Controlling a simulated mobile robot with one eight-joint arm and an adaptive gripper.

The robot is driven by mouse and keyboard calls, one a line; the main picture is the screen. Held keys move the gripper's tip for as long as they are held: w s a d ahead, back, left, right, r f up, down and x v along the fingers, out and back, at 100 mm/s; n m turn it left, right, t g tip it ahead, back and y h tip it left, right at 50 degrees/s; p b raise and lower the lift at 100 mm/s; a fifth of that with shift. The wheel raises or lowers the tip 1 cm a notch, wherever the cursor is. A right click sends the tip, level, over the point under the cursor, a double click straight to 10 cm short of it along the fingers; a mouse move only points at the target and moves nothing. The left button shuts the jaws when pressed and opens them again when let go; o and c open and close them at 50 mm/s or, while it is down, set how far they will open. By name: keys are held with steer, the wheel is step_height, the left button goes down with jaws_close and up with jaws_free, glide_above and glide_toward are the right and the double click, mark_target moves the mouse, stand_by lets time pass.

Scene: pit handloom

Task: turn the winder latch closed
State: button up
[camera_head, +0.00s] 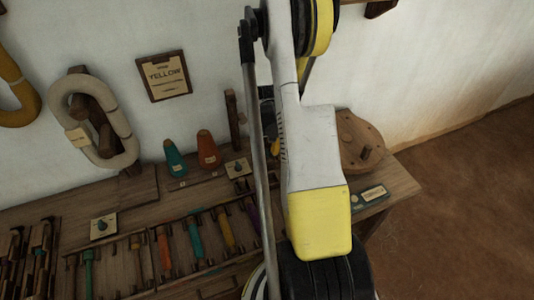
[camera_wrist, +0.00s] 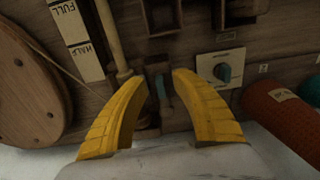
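My gripper (camera_wrist: 160,77) is open in the wrist view, its two yellow fingers apart. Between and beyond the fingertips is a dark wooden bracket (camera_wrist: 156,69) with a narrow teal piece (camera_wrist: 163,90), which may be the winder latch; I cannot tell its turn. No clear contact with the fingers shows. A white plate with a dark teal knob (camera_wrist: 222,73) is just right of the right finger. The plate also shows in the head view (camera_head: 237,168). The round wooden winder disc (camera_wrist: 22,90) is left of the fingers. In the head view my arm hides the gripper and the bracket.
A wooden rod (camera_wrist: 111,38) and a FULL/HALF strip (camera_wrist: 77,38) lie close left of the fingers. A red cone (camera_wrist: 283,115) is at the right. In the head view, slotted trays of coloured shuttles (camera_head: 195,238) fill the bench front, and a white hank (camera_head: 62,100) hangs on the wall.

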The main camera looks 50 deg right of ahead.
jaws_close()
steer(key=shift+m, duration=0.3)
steer(key=m+b, duration=0.1)
steer(key=m, duration=0.2)
steer(key=shift+m, duration=0.3)
steer(key=m+b, duration=0.1)
steer(key=m, duration=0.3)
steer(key=shift+w+a+m, duration=0.1)
steer(key=shift+w+m, duration=0.05)
steer(key=shift+m, duration=0.15)
steer(key=m+b, duration=0.1)
steer(key=m, duration=0.3)
steer(key=shift+w+m, duration=0.15)
steer(key=shift+m, duration=2.35)
